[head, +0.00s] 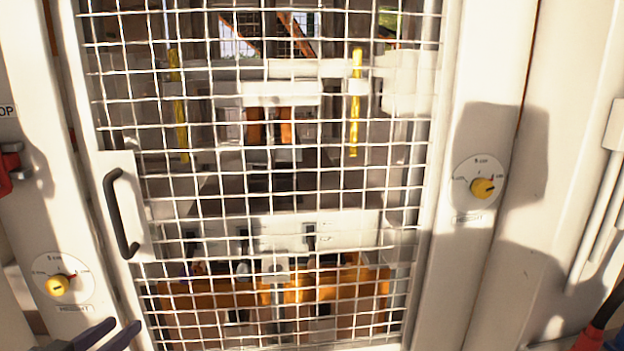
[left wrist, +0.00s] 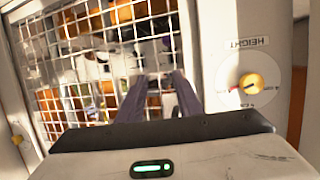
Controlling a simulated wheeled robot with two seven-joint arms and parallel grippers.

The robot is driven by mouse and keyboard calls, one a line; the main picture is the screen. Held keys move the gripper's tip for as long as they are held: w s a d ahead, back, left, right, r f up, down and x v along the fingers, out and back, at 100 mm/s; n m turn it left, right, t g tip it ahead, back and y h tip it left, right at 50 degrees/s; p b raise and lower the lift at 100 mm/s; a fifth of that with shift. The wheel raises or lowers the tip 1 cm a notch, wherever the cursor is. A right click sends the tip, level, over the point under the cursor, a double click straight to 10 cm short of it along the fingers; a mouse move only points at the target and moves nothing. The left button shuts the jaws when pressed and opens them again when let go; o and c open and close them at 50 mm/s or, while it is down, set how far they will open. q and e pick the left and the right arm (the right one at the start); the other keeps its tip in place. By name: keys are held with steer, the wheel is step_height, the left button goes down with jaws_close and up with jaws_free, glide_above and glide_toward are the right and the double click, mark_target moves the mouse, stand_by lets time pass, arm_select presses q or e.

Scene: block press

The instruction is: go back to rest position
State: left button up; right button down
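My left gripper (head: 108,338) shows at the bottom left of the head view, its two dark fingers apart. In the left wrist view the fingers (left wrist: 158,98) stand apart with nothing between them, in front of the mesh door and beside a yellow dial (left wrist: 253,84) marked HEIGHT. My right gripper is not in view. The press's mesh door (head: 270,180) fills the middle of the head view and looks shut. Its black handle (head: 120,213) is on the left. The machinery behind the mesh is partly hidden.
A yellow dial (head: 58,285) is on the left post, close to my left gripper. Another yellow dial (head: 482,188) is on the right post. A red part (head: 6,170) juts in at the left edge. A red and blue item (head: 598,335), unclear, is at the bottom right.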

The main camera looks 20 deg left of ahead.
arm_select(q)
steer(key=s+d+f+g+h, duration=0.15)
steer(key=d+f, duration=0.35)
steer(key=f, duration=0.6)
steer(key=s+d+f+m+g+h, duration=0.1)
steer(key=s+d+f+m+g, duration=0.1)
steer(key=s+d+f, duration=0.4)
steer(key=s+d+f+m+g+h, duration=0.2)
steer(key=s+d+f, duration=0.3)
steer(key=d+f, duration=0.8)
steer(key=d, duration=0.4)
steer(key=shift+s+d+f, duration=0.15)
steer(key=shift+s+d, duration=0.1)
steer(key=shift+s, duration=0.1)
steer(key=shift+g+h, duration=0.25)
